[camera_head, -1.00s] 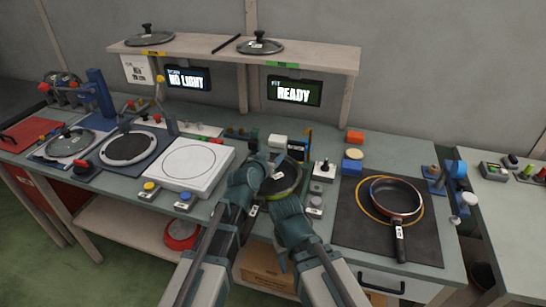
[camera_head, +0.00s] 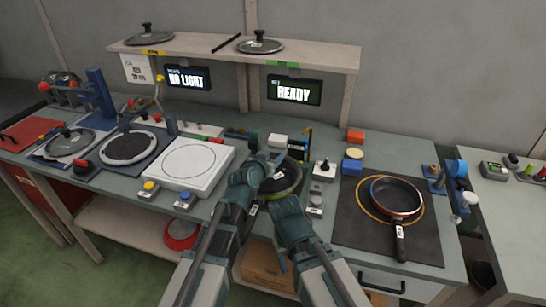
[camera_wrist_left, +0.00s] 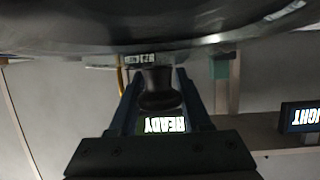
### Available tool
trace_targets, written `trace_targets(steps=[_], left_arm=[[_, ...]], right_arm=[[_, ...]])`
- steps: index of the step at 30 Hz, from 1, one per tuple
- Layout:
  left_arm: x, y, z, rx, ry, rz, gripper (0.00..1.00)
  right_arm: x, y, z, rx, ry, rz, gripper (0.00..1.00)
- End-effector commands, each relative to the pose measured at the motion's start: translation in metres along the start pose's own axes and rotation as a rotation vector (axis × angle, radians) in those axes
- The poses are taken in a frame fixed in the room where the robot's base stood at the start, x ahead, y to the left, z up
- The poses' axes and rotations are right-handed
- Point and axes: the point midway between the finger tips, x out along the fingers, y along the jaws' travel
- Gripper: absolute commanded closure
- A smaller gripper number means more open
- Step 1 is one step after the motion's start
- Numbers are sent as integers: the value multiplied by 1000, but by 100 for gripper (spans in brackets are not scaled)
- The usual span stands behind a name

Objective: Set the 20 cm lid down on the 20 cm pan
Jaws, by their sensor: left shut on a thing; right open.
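My left gripper (camera_head: 272,168) is shut on the dark knob (camera_wrist_left: 158,92) of a lid. In the left wrist view the lid (camera_wrist_left: 150,28) fills the top edge. In the head view a dark round pan with a green rim (camera_head: 288,192) is under my left gripper, its labelled handle (camera_head: 253,209) toward the front. The held lid is mostly hidden there, so I cannot tell whether it touches the pan. My right gripper (camera_head: 286,203) is open at the pan's front edge. Size marks are too small to read.
Another pan (camera_head: 396,196) lies on a dark mat at the right. Two more lids (camera_head: 148,34) (camera_head: 260,43) stand on the shelf. A white round-marked plate (camera_head: 190,165) is to the left. A joystick box (camera_head: 323,171) stands close on the right.

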Motion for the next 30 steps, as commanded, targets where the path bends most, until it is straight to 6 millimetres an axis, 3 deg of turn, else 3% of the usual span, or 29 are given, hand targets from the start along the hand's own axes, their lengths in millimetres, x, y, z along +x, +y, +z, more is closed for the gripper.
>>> trace_targets(steps=[1,2,7,20,30], left_arm=[[0,0,0,0,1,0,100],[0,0,0,0,1,0,46],[0,0,0,0,1,0,17],[-5,1,-1,0,0,0,17],[-46,9,-5,-1,0,-2,17]], right_arm=[[0,0,0,0,0,0,50],[0,0,0,0,0,0,50],[0,0,0,0,0,0,50],[-2,0,0,0,0,0,50],[-21,2,1,0,0,0,50]])
